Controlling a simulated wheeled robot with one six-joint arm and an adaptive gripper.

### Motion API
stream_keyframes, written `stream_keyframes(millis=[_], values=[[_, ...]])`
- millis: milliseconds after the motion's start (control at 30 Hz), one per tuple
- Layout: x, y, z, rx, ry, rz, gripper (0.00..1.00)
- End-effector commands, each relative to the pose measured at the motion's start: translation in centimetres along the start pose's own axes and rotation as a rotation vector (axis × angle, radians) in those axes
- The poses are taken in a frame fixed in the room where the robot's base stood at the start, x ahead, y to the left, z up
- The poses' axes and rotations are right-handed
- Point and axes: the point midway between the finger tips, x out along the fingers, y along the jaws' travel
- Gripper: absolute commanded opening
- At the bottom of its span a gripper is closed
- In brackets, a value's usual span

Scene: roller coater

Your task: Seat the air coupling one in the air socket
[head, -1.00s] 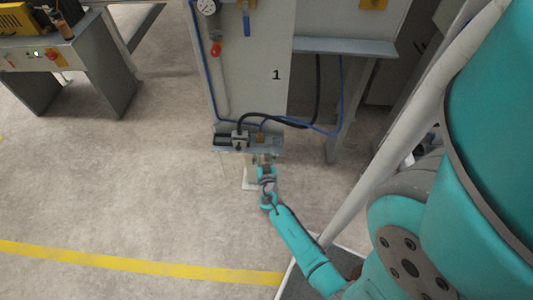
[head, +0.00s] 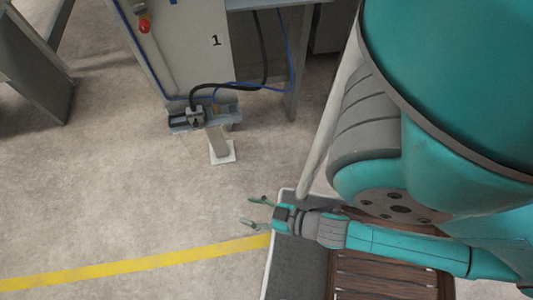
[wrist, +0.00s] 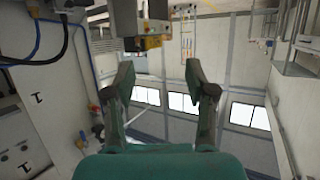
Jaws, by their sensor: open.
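In the head view, a black hose (head: 243,88) runs from the cabinet marked 1 to a small pale metal fitting (head: 196,116) on a grey ledge (head: 231,115) low on the cabinet's front. The fitting seems to be the air coupling at its socket, but it is too small to tell whether it is fully seated.
The cabinet (head: 180,50) bears a red knob (head: 144,24). A thin blue hose (head: 283,45) loops beside it. A pale post on a white foot plate (head: 222,153) stands below the ledge. Open floor with a yellow line (head: 150,262) lies left of my gripper.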

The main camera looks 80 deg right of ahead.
Motion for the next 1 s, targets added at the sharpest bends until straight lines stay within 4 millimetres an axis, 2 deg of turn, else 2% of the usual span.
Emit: stream_keyframes(millis=[33, 200, 367, 500, 1000], values=[[-1.9, -0.6, -1.5, -0.01, 0.011, -0.033, 0.56], [-6.2, -1.6, -6.2, -0.043, 0.061, -0.098, 0.56], [-8.1, -1.8, -8.8, -0.06, 0.088, -0.118, 0.56], [-8.4, -1.8, -9.3, -0.064, 0.094, -0.121, 0.56], [-8.4, -1.8, -9.3, -0.064, 0.093, -0.12, 0.56]])
